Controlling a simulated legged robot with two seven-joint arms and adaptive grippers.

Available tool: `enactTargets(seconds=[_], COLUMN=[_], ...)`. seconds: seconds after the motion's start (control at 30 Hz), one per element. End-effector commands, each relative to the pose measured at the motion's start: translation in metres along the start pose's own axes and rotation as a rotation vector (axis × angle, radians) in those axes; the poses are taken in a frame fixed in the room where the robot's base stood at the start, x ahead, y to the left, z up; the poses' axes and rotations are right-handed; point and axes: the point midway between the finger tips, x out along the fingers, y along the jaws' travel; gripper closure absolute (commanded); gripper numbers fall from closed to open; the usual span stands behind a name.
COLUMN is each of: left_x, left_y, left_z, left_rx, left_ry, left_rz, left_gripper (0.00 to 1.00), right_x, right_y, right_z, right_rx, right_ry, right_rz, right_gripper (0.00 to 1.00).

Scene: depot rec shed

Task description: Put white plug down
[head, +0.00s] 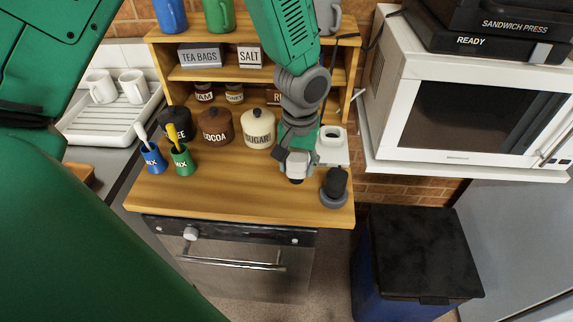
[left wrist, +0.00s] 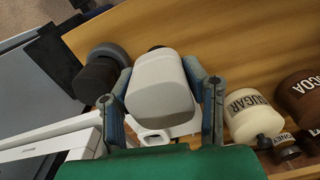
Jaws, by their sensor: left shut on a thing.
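My left gripper (head: 297,153) is shut on the white plug (head: 298,166), a rounded pale block. It holds the plug over the right part of the wooden counter (head: 230,195). In the left wrist view the plug (left wrist: 158,85) sits between the two blue-grey fingers of the gripper (left wrist: 162,100), with a small dark part at its far end. Whether the plug touches the counter cannot be told. My right gripper is not in view.
A black knob-like thing on a grey round base (head: 334,188) stands close right of the plug. A white fitting (head: 331,146) is behind it. Sugar (head: 258,130) and cocoa (head: 216,127) jars stand left. The counter's front strip is clear. A microwave (head: 470,115) is right.

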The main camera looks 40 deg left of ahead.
Motion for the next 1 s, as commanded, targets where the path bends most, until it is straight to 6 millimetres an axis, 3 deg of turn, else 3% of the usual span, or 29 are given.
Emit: enactTargets(seconds=[0.43,0.87,0.9,0.93,1.0], left_x=[0.058,0.066,0.066,0.066,0.066], left_y=[-0.002,-0.001,-0.001,-0.001,-0.001], left_z=[0.000,0.000,-0.001,-0.001,-0.001], left_rx=[0.000,0.001,0.000,0.000,0.000], left_ry=[-0.001,0.001,0.001,0.001,0.001], left_rz=[0.002,0.001,0.002,0.002,0.002], left_gripper=[0.89,0.89,0.50,0.39,0.39], right_x=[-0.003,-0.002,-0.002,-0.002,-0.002], right_y=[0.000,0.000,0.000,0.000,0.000], right_z=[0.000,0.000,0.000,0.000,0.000], right_rx=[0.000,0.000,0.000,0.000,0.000], right_ry=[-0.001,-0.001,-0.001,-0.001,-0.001], right_rz=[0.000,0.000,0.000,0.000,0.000], right_gripper=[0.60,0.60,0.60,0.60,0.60])
